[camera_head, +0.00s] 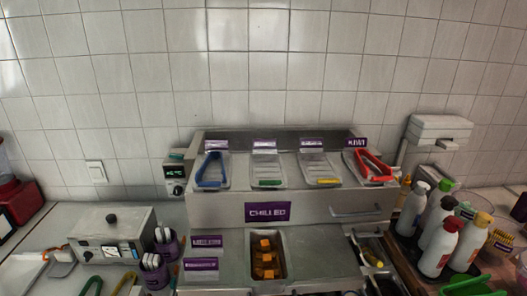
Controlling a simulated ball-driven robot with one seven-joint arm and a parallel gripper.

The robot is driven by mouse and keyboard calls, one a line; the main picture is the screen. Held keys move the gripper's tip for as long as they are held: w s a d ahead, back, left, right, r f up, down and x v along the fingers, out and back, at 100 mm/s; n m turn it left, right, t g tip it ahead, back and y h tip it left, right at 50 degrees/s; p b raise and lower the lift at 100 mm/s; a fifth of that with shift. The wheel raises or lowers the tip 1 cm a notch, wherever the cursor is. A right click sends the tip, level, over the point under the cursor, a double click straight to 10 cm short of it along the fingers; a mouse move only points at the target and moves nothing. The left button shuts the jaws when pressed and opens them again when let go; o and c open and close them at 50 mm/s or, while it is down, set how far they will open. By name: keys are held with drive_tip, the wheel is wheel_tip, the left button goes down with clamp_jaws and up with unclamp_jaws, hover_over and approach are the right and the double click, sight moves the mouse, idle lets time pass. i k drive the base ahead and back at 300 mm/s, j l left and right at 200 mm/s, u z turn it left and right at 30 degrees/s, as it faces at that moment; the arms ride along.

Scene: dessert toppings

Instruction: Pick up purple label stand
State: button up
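Several purple label stands are in view. More purple labels stand along the back of the chilled unit: one at the left (217,144), two in the middle (265,143) (311,143), and one at the right (356,142). A larger purple "CHILLED" sign (268,212) is on the unit's front. The lettering on the small labels is hard to read. My gripper does not show.
An open pan with orange pieces (265,267) is right of the low labels. Bottles (440,245) crowd the right; purple cups (154,272) and a grey box (112,240) stand left.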

sight(267, 146)
drive_tip(key=i+l, duration=0.35)
drive_tip(key=i, duration=0.2)
drive_tip(key=i+l, duration=0.35)
drive_tip(key=i, duration=0.2)
drive_tip(key=i+l, duration=0.35)
drive_tip(key=i, duration=0.2)
